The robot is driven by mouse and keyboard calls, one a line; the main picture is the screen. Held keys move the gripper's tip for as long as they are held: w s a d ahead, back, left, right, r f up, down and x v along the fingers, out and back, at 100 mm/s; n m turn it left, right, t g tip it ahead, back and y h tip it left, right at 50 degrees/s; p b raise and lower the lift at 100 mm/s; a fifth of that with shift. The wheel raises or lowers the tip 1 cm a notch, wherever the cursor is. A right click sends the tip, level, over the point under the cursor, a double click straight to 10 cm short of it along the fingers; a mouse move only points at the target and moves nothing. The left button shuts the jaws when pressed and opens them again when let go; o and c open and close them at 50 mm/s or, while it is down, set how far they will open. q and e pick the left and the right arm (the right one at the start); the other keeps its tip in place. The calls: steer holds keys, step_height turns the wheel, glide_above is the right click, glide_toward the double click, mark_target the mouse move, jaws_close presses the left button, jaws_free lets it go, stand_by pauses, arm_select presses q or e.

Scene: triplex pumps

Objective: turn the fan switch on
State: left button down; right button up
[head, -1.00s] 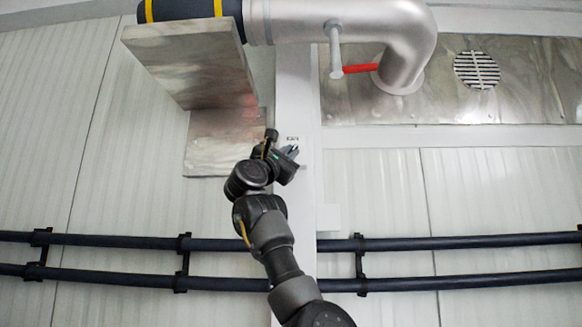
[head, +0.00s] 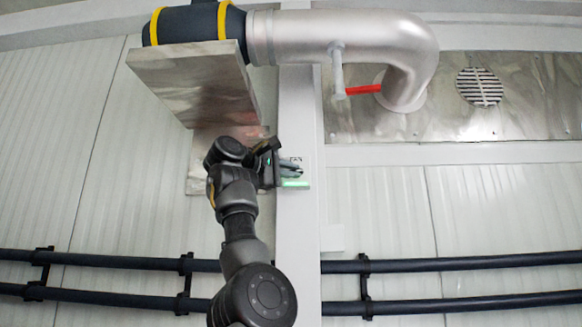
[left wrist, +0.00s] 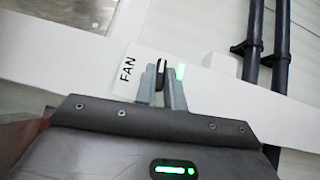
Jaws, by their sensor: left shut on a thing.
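The fan switch shows in the left wrist view as a small dark lever (left wrist: 162,70) on a white post, next to a label (left wrist: 127,69) reading FAN. A green light (left wrist: 181,72) glows beside it; it also shows in the head view (head: 295,183). My left gripper (head: 291,171) is at the post, just below the label. In the left wrist view its grey fingers (left wrist: 162,88) stand on either side of the lever, shut on it. The fingers hide the lower part of the lever. My right gripper is in neither view.
A steel panel box (head: 195,85) juts out above and left of my left gripper. A large silver duct (head: 340,38) with a red-handled valve (head: 363,90) runs overhead. Dark pipes (head: 440,263) cross the wall lower down.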

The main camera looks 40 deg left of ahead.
arm_select(q)
steer(key=shift+r+m+g, duration=0.1)
steer(key=shift+m+g, duration=0.3)
steer(key=shift+p, duration=0.3)
steer(key=c, duration=1.5)
jaws_free()
steer(key=shift+s+a+b, duration=0.2)
steer(key=shift+s+b, duration=0.9)
steer(key=shift+s, duration=1.6)
steer(key=shift+s+a+b, duration=0.2)
steer(key=shift+s+b, duration=0.9)
steer(key=shift+s, duration=1.55)
